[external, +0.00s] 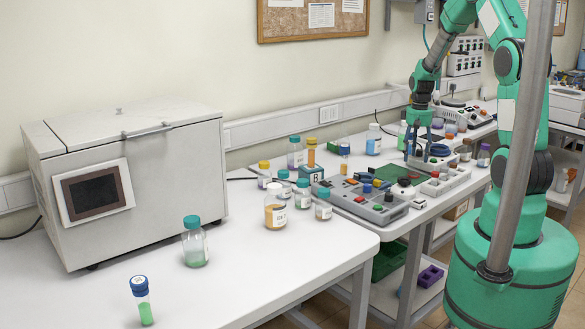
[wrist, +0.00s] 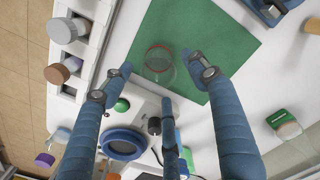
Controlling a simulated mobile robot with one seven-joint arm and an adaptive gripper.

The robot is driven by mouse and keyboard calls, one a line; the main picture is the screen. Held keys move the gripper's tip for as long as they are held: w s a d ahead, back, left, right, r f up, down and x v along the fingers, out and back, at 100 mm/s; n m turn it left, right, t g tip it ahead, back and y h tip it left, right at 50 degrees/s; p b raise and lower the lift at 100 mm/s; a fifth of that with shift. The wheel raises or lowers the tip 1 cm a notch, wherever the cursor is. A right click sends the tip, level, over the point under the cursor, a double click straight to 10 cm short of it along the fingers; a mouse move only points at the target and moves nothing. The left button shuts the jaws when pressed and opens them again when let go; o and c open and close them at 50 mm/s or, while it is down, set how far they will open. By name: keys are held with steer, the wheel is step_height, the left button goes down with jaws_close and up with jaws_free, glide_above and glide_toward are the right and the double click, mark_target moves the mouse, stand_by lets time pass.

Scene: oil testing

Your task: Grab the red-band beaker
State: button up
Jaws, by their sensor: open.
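The red-band beaker (wrist: 158,60) is a clear glass vessel with a thin reddish rim band. In the wrist view it stands on the green mat (wrist: 205,50), near the mat's edge. My gripper (wrist: 160,75) has blue fingers, spread open and empty. Two fingertips lie to the left and right of the beaker in the picture, and a third is below it. They look apart from the glass; the height gap is hard to judge. In the external view my gripper (external: 417,155) points down over the green mat (external: 398,173). The beaker cannot be made out clearly there.
A white rack (wrist: 88,50) with capped vials runs left of the mat in the wrist view. Grey button panels (external: 360,200) and several bottles crowd the bench in the external view.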

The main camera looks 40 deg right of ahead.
mark_target(414, 165)
stand_by(0.3)
steer(key=shift+w+d+f+b, duration=0.1)
steer(key=shift+f+b, duration=0.3)
steer(key=shift+f, duration=2.2)
steer(key=c, duration=1.2)
